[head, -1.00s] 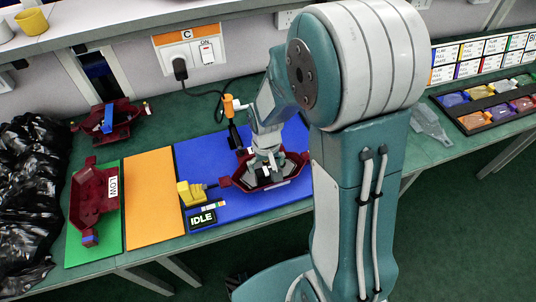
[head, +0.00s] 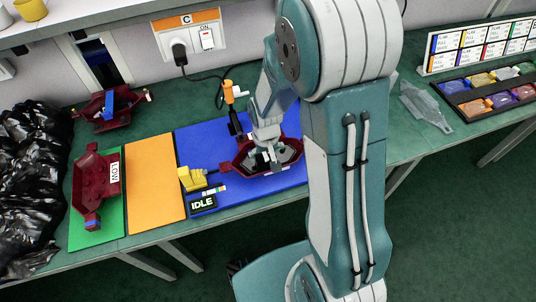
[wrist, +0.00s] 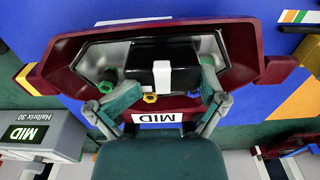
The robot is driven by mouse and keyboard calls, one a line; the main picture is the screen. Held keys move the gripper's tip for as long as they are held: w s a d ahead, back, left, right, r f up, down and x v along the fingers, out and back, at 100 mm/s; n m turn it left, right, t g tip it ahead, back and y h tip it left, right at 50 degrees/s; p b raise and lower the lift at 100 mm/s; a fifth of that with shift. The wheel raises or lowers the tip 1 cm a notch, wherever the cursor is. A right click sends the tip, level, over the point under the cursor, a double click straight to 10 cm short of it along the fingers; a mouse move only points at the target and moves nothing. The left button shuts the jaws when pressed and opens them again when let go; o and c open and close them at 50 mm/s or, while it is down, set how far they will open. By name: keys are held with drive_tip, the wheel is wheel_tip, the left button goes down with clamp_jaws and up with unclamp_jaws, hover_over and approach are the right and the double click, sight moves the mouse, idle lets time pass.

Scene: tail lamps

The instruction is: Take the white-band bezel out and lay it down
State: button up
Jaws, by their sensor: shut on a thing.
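The dark red lamp housing labelled MID (wrist: 65,50) lies on the blue mat, with its open side up; it also shows in the head view (head: 240,167). Inside it is a silvery reflector cavity (wrist: 110,55). The black bezel with a white band (wrist: 163,78) sits between my fingers over this cavity. My gripper (wrist: 157,90) has one finger at each side of the bezel and is shut on it. In the head view my gripper (head: 268,152) reaches down into the housing. Whether the bezel is clear of the housing cannot be told.
An IDLE display (head: 202,203) is at the blue mat's front. The orange mat (head: 154,180) is bare. A LOW-labelled housing (head: 90,180) lies on the green mat. Another red housing (head: 100,112) lies behind.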

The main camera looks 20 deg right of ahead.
drive_tip(key=shift+s+a+f, duration=0.2)
drive_tip(key=shift+s+f, duration=0.15)
drive_tip(key=shift+f, duration=0.25)
drive_tip(key=shift+c, duration=0.9)
drive_tip(key=shift+w+a+r, duration=0.1)
drive_tip(key=shift+a+r, duration=0.2)
drive_tip(key=shift+a, duration=0.05)
clamp_jaws()
drive_tip(key=shift+r, duration=0.15)
drive_tip(key=shift+d+r, duration=0.45)
drive_tip(key=shift+r, duration=0.15)
drive_tip(key=shift+r, duration=0.2)
drive_tip(key=shift+w+d+r, duration=0.1)
drive_tip(key=shift+r, duration=0.25)
